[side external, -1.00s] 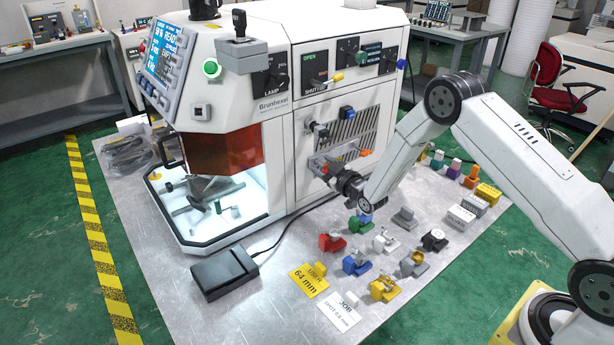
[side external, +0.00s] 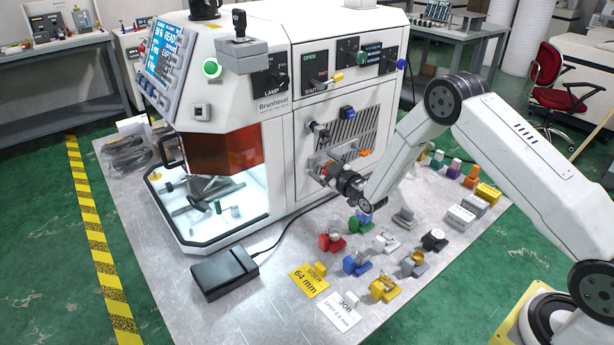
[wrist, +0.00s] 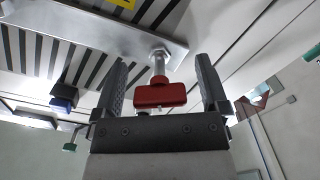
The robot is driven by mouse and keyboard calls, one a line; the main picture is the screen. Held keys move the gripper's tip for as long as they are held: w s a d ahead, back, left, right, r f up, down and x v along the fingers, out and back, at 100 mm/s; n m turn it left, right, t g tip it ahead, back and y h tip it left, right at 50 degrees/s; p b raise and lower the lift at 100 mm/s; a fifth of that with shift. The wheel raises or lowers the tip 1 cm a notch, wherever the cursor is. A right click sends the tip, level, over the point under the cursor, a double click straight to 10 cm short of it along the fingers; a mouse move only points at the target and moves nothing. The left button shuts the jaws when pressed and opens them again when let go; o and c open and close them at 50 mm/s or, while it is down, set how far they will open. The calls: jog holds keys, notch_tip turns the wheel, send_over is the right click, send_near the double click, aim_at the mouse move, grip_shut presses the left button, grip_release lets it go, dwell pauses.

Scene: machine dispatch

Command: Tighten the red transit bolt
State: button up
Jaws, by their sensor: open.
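The red transit bolt (wrist: 160,95) shows in the wrist view as a red bar-shaped head on a metal shank. The shank runs up to a bright metal plate (wrist: 95,30) on the machine. My gripper (wrist: 162,66) is open, with one dark finger on each side of the red head and a visible gap on both sides. In the side external view my gripper (side external: 330,174) is at the lower part of the machine's side panel. There the bolt is mostly hidden by the fingers and too small to make out clearly.
The white machine (side external: 275,107) stands close to my gripper, with a blue knob (side external: 347,112) and vent slots above. Several small colored fixtures, including a red one (side external: 331,242), stand on the metal table (side external: 240,305) below. A black box (side external: 224,272) lies at the front left.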

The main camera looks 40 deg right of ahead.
jog(key=shift+s, duration=0.1)
jog(key=s, duration=0.7)
jog(key=shift+s, duration=0.3)
dwell(0.3)
jog(key=shift+w, duration=0.1)
jog(key=shift+w, duration=3.85)
grip_shut()
jog(key=shift+m, duration=0.3)
